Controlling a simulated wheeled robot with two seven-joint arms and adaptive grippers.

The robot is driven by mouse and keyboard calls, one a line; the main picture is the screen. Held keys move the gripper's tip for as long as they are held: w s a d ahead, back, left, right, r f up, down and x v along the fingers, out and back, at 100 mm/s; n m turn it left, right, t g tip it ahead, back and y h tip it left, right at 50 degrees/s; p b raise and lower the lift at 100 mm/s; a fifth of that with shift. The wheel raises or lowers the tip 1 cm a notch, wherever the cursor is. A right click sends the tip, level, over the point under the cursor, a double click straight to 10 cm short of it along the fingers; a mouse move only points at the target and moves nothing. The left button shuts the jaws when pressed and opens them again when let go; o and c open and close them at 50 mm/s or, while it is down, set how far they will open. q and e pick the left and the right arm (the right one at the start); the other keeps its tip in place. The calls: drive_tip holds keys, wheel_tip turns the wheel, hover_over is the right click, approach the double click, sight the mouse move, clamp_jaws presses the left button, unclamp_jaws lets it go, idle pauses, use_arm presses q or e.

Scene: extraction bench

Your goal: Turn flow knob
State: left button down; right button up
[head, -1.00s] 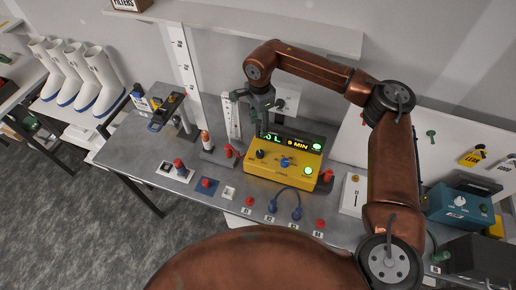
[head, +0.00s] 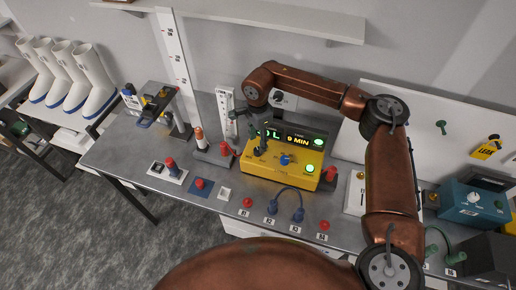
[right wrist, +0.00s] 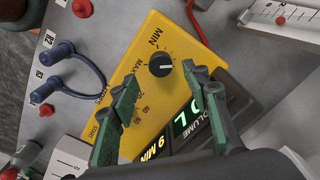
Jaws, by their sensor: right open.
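My right gripper (head: 258,148) is above the left part of the box and largely covers that knob in the head view. In the right wrist view the gripper's green-padded fingers (right wrist: 160,88) are open, apart on either side below the knob, holding nothing. A blue knob (head: 286,160) sits mid-box in the head view. My left gripper is not in view.
Blue plugs joined by a cable (head: 299,214) and red buttons (head: 323,225) line the bench's front. A red-topped post (head: 225,148) and a white scale (head: 226,105) stand left of the box. A shelf (head: 250,22) hangs behind. A teal device (head: 473,205) is at right.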

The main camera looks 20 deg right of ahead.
sight(258, 150)
drive_tip(key=shift+f, duration=2.45)
drive_tip(key=c, duration=1.2)
drive_tip(key=shift+o, duration=0.2)
